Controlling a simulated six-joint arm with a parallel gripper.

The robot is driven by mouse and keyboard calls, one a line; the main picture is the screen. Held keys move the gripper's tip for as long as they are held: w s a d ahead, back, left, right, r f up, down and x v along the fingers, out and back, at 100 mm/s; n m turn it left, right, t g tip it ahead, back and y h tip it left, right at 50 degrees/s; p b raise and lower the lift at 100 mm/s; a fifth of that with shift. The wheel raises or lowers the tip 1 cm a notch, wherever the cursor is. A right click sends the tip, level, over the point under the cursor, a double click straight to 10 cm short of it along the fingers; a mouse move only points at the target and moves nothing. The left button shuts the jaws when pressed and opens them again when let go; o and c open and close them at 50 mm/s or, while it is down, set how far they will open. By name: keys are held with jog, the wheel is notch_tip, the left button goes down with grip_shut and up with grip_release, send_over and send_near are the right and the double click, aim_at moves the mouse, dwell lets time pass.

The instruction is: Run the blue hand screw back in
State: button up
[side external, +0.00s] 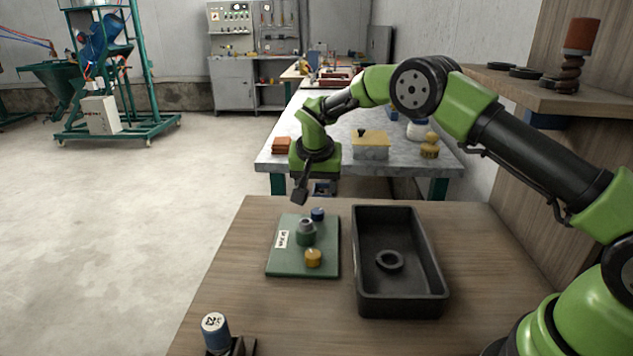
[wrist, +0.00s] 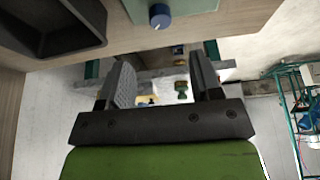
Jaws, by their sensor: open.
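The blue hand screw (side external: 317,214) stands at the far edge of a green plate (side external: 272,262) on the wooden table. In the wrist view its round blue knob (wrist: 159,16) shows at the top, beyond and apart from my fingertips. My gripper (side external: 300,194) is above and beyond the plate's far edge, slightly left of the screw. In the wrist view my gripper (wrist: 161,60) is open, with nothing between its fingers. How far the screw stands out of the plate is too small to tell.
A grey-green fitting (side external: 305,232) and a yellow knob (side external: 313,258) stand on the same plate. A black tray (side external: 436,296) holding a dark ring (side external: 390,260) is to the right. A blue cylinder with a white top (side external: 214,328) stands at the near left.

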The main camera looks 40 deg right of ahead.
aim_at(318, 211)
jog(key=d+f+n+y, duration=0.1)
jog(key=f+n, duration=0.2)
jog(key=w+d+f+n+t+y, duration=0.1)
jog(key=f+n, duration=0.2)
jog(key=w+d+f+n+y, duration=0.1)
jog(key=f+n, duration=0.2)
jog(key=shift+w+f+n, duration=0.1)
jog(key=shift+w+n, duration=0.1)
jog(key=shift+n, duration=0.1)
dwell(0.5)
jog(key=c, duration=0.9)
